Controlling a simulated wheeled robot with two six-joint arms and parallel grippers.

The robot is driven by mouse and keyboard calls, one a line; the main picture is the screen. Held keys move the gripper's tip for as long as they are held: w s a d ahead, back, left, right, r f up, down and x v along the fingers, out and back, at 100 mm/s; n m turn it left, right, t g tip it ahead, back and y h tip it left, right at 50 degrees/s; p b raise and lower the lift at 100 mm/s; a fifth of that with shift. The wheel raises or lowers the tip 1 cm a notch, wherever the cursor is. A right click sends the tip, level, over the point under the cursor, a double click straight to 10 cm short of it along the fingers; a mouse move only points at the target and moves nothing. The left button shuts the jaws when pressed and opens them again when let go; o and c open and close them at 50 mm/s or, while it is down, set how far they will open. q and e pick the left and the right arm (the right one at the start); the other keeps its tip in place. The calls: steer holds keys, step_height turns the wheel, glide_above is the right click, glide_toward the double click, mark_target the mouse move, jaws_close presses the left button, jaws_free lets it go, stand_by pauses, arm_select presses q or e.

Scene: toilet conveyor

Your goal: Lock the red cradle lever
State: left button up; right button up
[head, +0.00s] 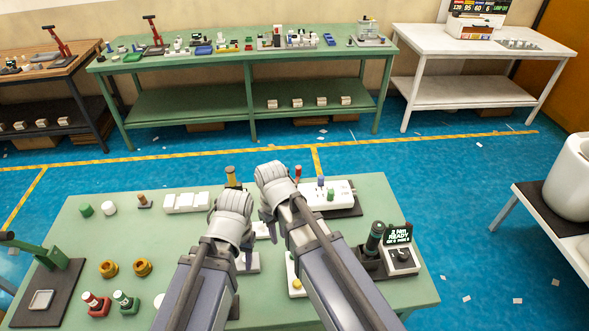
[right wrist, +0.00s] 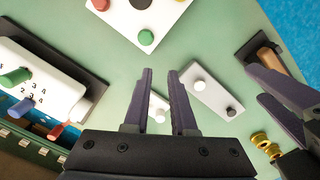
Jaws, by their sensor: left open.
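A white fixture (head: 328,195) with green, blue and red upright pegs stands right of centre on the green table. It also shows at left in the right wrist view (right wrist: 50,92). Its red peg (head: 298,172) also shows in that view (right wrist: 55,131); I cannot tell whether it is the cradle lever. My right gripper (right wrist: 160,72) is open and empty above the table, apart from the fixture. My left gripper (right wrist: 262,75) is open beside it at the right of that view.
White plates with knobs (right wrist: 215,92) lie below the grippers. A black-and-white READY device (head: 402,258) stands at right. Red-levered presses (head: 153,30) stand on back benches.

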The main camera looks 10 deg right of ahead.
steer(key=w+n, duration=0.1)
steer(key=w, duration=0.4)
steer(key=w+d+n+y, duration=0.1)
steer(key=w, duration=0.5)
steer(key=w+n+y, duration=0.1)
steer(key=w+n, duration=0.1)
steer(key=w, duration=0.4)
steer(key=shift+d+r, duration=0.15)
steer(key=shift+d, duration=0.15)
jaws_close()
steer(key=w+d+n+y, duration=0.1)
steer(key=w+d+n, duration=0.2)
steer(key=w, duration=0.6)
steer(key=w+d+r+n+t+y, duration=0.1)
steer(key=w+d+n, duration=0.2)
steer(key=w, duration=0.6)
steer(key=shift+d+r, duration=0.15)
steer(key=shift+d, duration=1.05)
